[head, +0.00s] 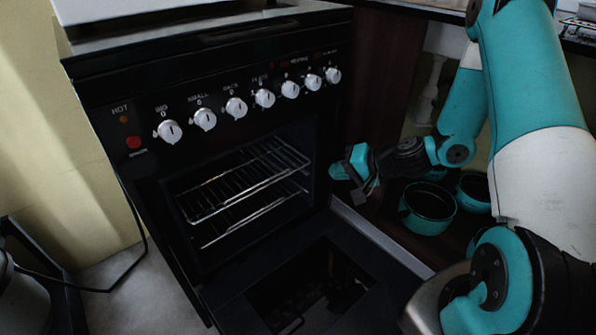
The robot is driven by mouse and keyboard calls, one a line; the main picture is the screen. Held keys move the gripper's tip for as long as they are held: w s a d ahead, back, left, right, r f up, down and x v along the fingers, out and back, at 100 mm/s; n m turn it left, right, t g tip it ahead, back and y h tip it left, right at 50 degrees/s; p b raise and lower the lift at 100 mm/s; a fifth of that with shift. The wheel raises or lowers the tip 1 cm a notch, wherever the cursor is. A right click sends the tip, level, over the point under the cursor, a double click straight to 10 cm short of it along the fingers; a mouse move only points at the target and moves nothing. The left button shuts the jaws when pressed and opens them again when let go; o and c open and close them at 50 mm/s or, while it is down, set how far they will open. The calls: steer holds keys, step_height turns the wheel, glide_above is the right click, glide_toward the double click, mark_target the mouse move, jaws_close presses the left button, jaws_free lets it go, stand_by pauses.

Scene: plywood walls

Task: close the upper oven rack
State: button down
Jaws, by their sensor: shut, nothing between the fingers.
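The black oven (150,190) stands at the left with its door (225,293) folded down open. The upper oven rack (245,178), a shiny wire grid, sits in the oven opening, and its front edge shows near the left of the cavity. Another rack (255,218) shows below it. How far the upper rack sticks out is hard to tell. My gripper (343,170), with teal fingers, is shut and empty. It is right of the oven opening, apart from the rack in the picture.
White knobs (235,107) line the oven's front panel above the opening. Teal pots (428,208) stand on a low shelf right of the oven, below my arm. A black cable (135,225) hangs at the left. The space above the open door looks clear.

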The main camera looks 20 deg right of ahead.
steer(key=m, duration=0.4)
steer(key=b, duration=0.3)
glide_toward(290, 172)
step_height(290, 172, down, 4)
steer(key=a, duration=0.2)
steer(key=shift+t+h, duration=0.4)
steer(key=w, duration=0.2)
steer(key=w+a, duration=0.1)
steer(key=shift+w+a+r, duration=0.1)
steer(key=shift+w+a, duration=0.1)
steer(key=shift+w, duration=0.15)
steer(key=shift+w+a, duration=0.2)
steer(key=shift+w, duration=0.2)
